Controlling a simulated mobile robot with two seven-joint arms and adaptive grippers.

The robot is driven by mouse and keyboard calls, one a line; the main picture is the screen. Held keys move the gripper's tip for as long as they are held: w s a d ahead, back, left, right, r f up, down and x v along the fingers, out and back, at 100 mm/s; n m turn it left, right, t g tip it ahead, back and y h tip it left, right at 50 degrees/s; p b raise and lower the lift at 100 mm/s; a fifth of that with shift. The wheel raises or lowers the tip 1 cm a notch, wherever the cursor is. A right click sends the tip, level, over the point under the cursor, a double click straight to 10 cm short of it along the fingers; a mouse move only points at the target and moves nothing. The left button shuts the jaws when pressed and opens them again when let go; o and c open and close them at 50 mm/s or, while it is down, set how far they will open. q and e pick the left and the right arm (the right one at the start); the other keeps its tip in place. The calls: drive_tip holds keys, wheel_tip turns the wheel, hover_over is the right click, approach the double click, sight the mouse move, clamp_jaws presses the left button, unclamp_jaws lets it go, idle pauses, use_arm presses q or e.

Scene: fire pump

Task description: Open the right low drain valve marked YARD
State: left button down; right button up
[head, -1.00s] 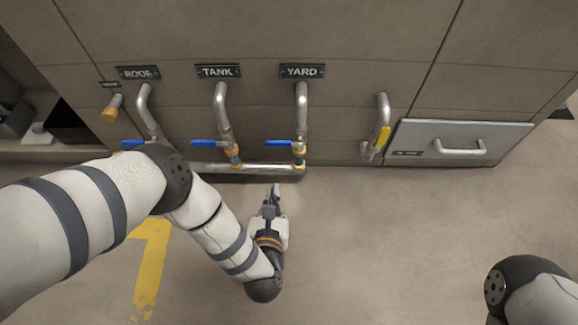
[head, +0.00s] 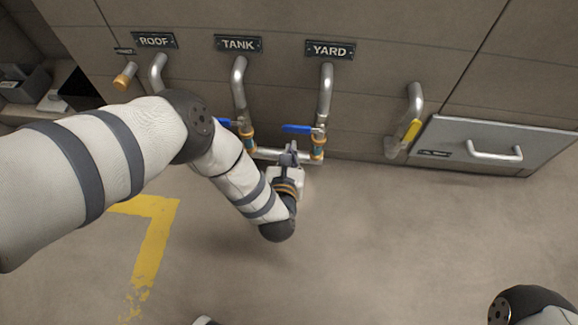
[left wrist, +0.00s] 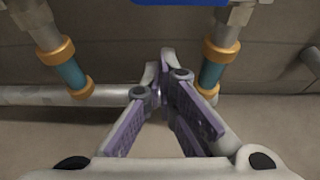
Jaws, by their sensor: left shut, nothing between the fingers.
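The YARD sign (head: 330,50) is on the wall above the right of three low pipes. The YARD valve has a blue lever handle (head: 297,128) that points left, across its pipe. Its lower edge shows at the top of the left wrist view (left wrist: 180,2). My left gripper (head: 289,150) is shut and empty, just below and left of the YARD valve, in front of the manifold pipe. In the left wrist view its fingertips (left wrist: 166,62) meet between two brass-and-teal fittings, below the blue handle. My right gripper is out of view.
The TANK valve's blue handle (head: 225,122) is left of the YARD valve, partly hidden by my arm. A horizontal pipe (left wrist: 110,95) joins the fittings low down. A yellow-handled pipe (head: 411,130) and a grey drawer (head: 450,140) are to the right. The floor in front is clear.

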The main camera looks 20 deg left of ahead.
sight(303, 130)
use_arm(q)
wheel_tip(303, 130, up, 3)
drive_tip(key=shift+r, duration=0.2)
drive_tip(key=shift+s+r+m+y+p, duration=0.1)
drive_tip(key=shift+r+m+y+p, duration=0.15)
drive_tip(key=shift+m+y+p, duration=0.25)
